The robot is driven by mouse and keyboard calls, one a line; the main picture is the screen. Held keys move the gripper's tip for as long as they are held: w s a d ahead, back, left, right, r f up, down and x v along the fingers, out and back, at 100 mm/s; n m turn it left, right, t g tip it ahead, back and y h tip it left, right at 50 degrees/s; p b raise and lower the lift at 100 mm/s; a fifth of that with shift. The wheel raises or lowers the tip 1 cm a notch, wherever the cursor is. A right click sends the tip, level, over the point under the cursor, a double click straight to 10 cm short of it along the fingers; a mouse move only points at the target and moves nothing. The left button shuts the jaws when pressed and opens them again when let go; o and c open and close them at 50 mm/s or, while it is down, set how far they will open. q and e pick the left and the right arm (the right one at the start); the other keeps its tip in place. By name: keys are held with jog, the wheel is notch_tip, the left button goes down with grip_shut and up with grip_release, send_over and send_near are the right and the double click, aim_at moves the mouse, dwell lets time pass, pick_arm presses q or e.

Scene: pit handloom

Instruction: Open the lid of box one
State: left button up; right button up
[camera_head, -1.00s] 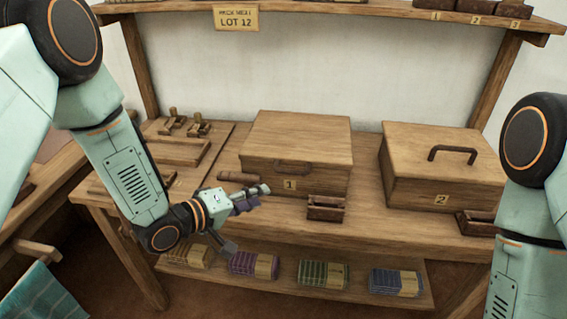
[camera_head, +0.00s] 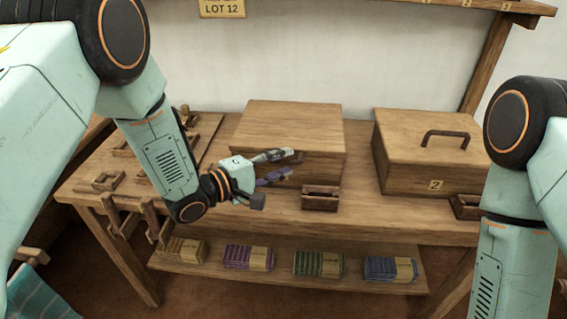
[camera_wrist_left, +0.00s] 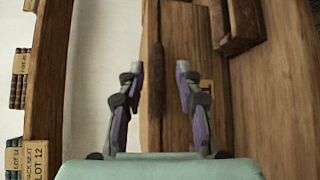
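Box one (camera_head: 288,125) is a wooden box on the bench with its flat lid shut. My left gripper (camera_head: 286,163) is in front of it and hides its handle and number label in the head view. In the left wrist view the gripper (camera_wrist_left: 160,76) is open, its two fingers apart. A dark upright bar, which looks like the lid's handle (camera_wrist_left: 157,85), shows between the fingertips; I cannot tell whether they touch it. My right arm is at the right edge of the head view, its gripper out of frame.
A small open wooden tray (camera_head: 320,200) stands close in front of box one. Box two (camera_head: 432,150), with a dark top handle, is to the right. Cloth bundles (camera_head: 318,264) lie on the lower shelf. Wooden frames and tools (camera_head: 108,180) lie at the bench's left.

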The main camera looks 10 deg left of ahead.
pick_arm(q)
jog(key=shift+w+d, duration=0.25)
jog(key=shift+d, duration=0.1)
jog(key=shift+w, duration=0.1)
jog(key=shift+w+a+f, duration=0.1)
jog(key=c, duration=0.4)
grip_shut()
